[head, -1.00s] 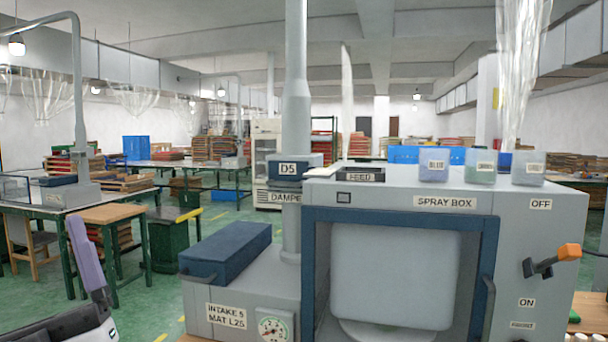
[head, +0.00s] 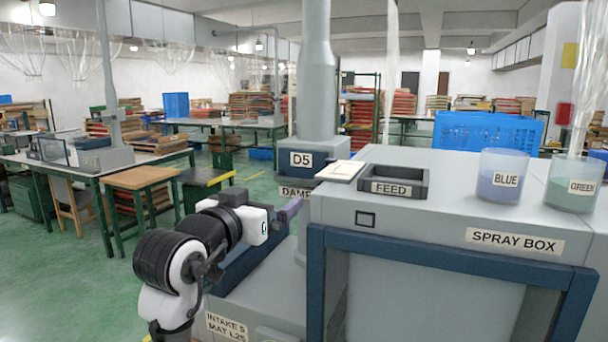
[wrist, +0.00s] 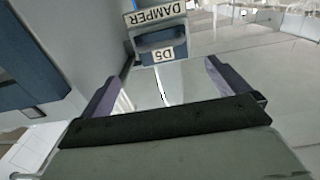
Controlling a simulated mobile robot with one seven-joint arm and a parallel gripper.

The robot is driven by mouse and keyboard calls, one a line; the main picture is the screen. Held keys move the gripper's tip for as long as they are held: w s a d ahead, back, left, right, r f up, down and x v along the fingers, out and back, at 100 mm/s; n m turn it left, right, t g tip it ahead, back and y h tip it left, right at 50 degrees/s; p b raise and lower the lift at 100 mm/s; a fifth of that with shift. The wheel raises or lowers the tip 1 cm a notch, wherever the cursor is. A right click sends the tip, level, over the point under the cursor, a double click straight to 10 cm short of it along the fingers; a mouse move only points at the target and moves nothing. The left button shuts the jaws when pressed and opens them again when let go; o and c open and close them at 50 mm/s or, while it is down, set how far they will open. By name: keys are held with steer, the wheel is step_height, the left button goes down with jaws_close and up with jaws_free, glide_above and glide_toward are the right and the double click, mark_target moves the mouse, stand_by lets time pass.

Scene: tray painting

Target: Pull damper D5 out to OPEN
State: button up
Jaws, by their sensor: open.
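Damper D5 (head: 302,160) is a dark blue block with a white D5 label, at the foot of the grey vertical pipe in the head view. A partly covered DAMPER label shows just below it. In the wrist view the blue D5 part (wrist: 160,42) is at top centre, upside down. My gripper (head: 297,205) is in front of and below the damper in the head view. In the wrist view its two purple fingers (wrist: 164,69) are spread, with D5 ahead between their tips and nothing held. I cannot tell the exact gap to the damper.
The spray box (head: 400,215) stands close on the right, with a FEED tray (head: 393,190), a flat pale piece, and BLUE (head: 503,176) and GREEN cups on top. The intake unit (head: 255,300) is below my arm. Open green floor lies left, before tables.

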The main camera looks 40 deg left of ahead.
mark_target(292, 181)
steer(key=p+x, duration=0.4)
steer(key=x, duration=0.8)
steer(key=shift+w+a, duration=0.1)
steer(key=shift+w, duration=0.3)
